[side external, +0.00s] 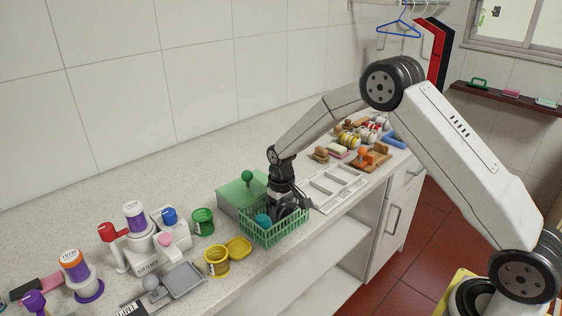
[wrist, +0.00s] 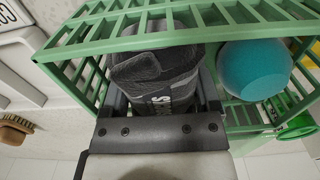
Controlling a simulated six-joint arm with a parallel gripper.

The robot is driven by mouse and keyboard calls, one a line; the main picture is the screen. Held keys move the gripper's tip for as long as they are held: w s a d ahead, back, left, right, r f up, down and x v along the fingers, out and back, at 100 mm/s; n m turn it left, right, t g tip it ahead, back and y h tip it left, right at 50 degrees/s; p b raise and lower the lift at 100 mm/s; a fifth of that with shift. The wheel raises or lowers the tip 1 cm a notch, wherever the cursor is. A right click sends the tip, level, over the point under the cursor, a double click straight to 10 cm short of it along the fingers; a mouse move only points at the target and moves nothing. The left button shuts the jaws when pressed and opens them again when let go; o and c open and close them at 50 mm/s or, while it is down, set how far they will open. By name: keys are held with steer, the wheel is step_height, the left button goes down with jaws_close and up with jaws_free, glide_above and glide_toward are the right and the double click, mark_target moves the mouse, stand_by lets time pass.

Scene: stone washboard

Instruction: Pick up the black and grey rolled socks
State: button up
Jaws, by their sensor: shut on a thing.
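The black and grey rolled socks (wrist: 157,77) fill the space between the fingers in the wrist view, inside the green basket (wrist: 131,45). My gripper (wrist: 160,100) is shut on them, with a dark finger on each side. In the side view my gripper (side external: 286,212) reaches down into the green basket (side external: 274,238), and the socks are hard to tell apart from the dark gripper there. A teal ball (wrist: 254,70) lies in the basket to the right of the socks in the wrist view. The teal ball (side external: 263,220) also shows left of my gripper in the side view.
A green box with a ball knob (side external: 240,191) stands just behind the basket. A yellow tin (side external: 217,262) and a green tin (side external: 203,222) stand left of it. A white divided tray (side external: 334,188) lies right of it. The counter's front edge is close to the basket.

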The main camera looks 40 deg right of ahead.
steer(key=shift+r, duration=5)
steer(key=shift+r, duration=0.25)
step_height(320, 180, up, 4)
steer(key=r, duration=0.1)
steer(key=d, duration=2.2)
step_height(320, 180, down, 7)
steer(key=shift+w+a+f, duration=0.2)
steer(key=shift+w+a, duration=0.05)
steer(key=shift+f, duration=0.15)
steer(key=shift+f, duration=2.8)
